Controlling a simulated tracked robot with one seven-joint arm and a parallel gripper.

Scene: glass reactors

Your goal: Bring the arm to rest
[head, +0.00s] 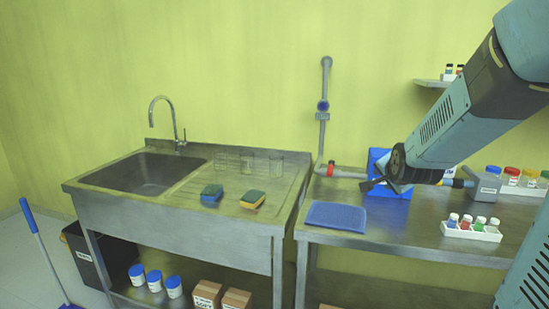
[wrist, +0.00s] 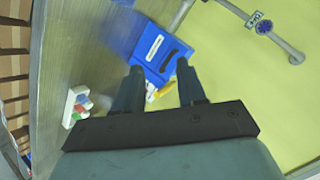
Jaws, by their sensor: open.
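My arm (head: 455,110) reaches in from the upper right of the head view and angles down to the left. My gripper (head: 373,185) is above the right-hand bench, in front of a blue box (head: 380,160) and partly hiding it. In the wrist view my gripper (wrist: 160,70) has its two fingers spread apart with nothing held between them. The blue box (wrist: 140,40), with a white label and a dark slot, lies beyond the fingertips. Small yellow and white items (wrist: 160,92) show between the fingers. Whether the fingers touch the box cannot be told.
A white rack of small capped bottles (head: 471,231) and a folded blue cloth (head: 336,215) lie on the right bench (head: 410,238). A grey pipe with a blue valve (head: 323,106) runs down the wall. A sink (head: 145,174), sponges and glass beakers are left.

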